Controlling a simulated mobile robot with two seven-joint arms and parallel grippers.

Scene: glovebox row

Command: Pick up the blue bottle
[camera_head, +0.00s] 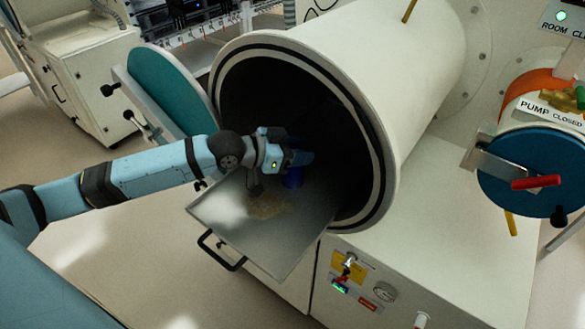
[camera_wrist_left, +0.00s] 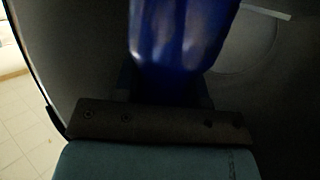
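The blue bottle (camera_head: 292,179) is mostly hidden in the head view. It shows as a small dark blue patch below my left gripper (camera_head: 295,157), over the inner part of the metal tray (camera_head: 240,222). My left arm reaches from the left into the mouth of the round chamber (camera_head: 370,75). In the left wrist view the blue bottle (camera_wrist_left: 180,40) is large and close, directly in front of the gripper (camera_wrist_left: 168,88). Dark finger parts show on both sides of its lower end. Whether they press on it is too dark to tell. My right gripper is not in view.
The chamber's round rim surrounds the work area closely. Its teal door (camera_head: 165,88) stands open at the left. The tray's black handle (camera_head: 220,252) sticks out at the front. A smaller port with a blue door (camera_head: 535,195) is at the right.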

